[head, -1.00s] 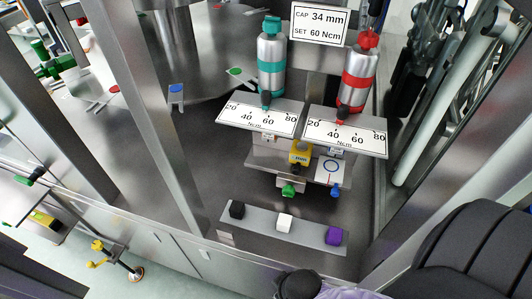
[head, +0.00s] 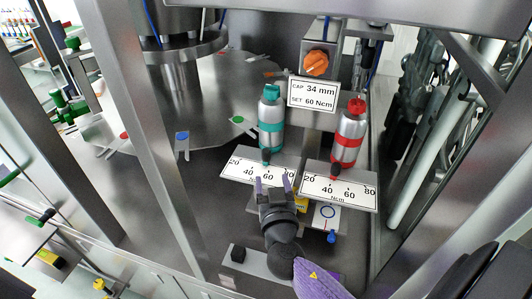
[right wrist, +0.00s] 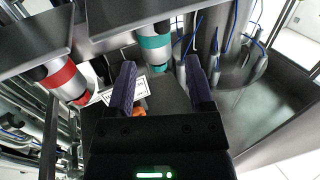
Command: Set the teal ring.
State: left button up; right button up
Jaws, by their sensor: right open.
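The teal ring (head: 270,127) is a band around an upright silver cylinder with a teal top (head: 271,91). A black pointer (head: 265,156) below it stands over a white scale plate (head: 235,172), near the 60 mark; the exact reading is unclear. My right gripper (head: 272,182) is open and empty, in front of and below the cylinder, overlapping the plate's lower edge in the head view. In the right wrist view, the teal ring (right wrist: 155,41) shows beyond and between the open fingers (right wrist: 160,76), apart from them. My left gripper is not in view.
A red-ringed cylinder (head: 345,148) with its own scale plate (head: 340,191) stands close to the right. A card (head: 313,95) reads CAP 34 mm, SET 60 Ncm. An orange knob (head: 316,63) is above it. A metal post (head: 135,110) stands left; a blue button (head: 332,237) is lower right.

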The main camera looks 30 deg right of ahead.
aim_at(267, 157)
jog(key=p+x, duration=0.1)
jog(key=x, duration=0.9)
jog(key=shift+w+a+r, duration=0.1)
jog(key=shift+a+r, duration=0.05)
grip_shut()
dwell(0.9)
